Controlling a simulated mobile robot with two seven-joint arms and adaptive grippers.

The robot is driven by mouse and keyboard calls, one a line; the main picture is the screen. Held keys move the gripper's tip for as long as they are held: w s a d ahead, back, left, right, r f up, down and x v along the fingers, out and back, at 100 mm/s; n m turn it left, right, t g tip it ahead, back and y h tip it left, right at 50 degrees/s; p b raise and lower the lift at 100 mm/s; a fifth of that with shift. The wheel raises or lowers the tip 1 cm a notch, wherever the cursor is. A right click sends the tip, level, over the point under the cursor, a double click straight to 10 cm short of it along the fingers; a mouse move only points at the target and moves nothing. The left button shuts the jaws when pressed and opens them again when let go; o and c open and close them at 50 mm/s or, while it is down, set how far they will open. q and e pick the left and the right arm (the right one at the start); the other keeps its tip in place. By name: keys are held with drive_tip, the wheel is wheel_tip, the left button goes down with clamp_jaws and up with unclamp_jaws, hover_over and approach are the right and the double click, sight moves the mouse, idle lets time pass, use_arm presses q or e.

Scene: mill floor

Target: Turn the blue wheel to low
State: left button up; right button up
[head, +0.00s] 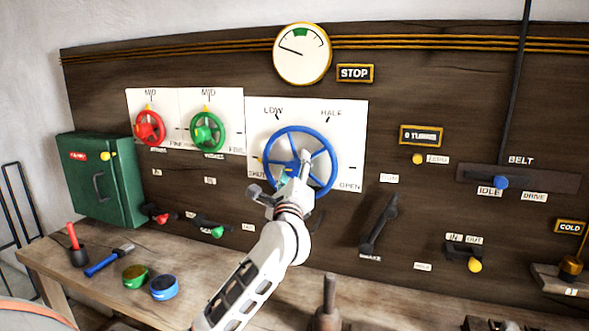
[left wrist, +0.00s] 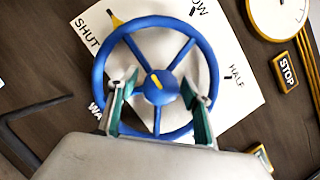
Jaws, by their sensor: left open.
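The blue wheel (head: 336,160) is mounted on a white plate (head: 350,120) marked SHUT, LOW, HALF and OPEN. Its yellow pointer (left wrist: 117,19) is beside the SHUT mark, on the side toward LOW. My left gripper (head: 281,181) is in front of the wheel, covering part of its lower left in the head view. In the left wrist view its two fingers stand apart, one on each side of the blue hub (left wrist: 161,86), overlapping the lower spokes and rim. I cannot tell whether they touch the wheel. My right gripper is not in view.
A red wheel (head: 149,128) and a green wheel (head: 208,132) are left of the blue one. A round gauge (head: 302,54) is above. A dark lever (head: 378,225) is to the lower right. The bench (head: 200,262) below holds tins and tools.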

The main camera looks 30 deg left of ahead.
use_arm(q)
drive_tip(key=c, duration=1.1)
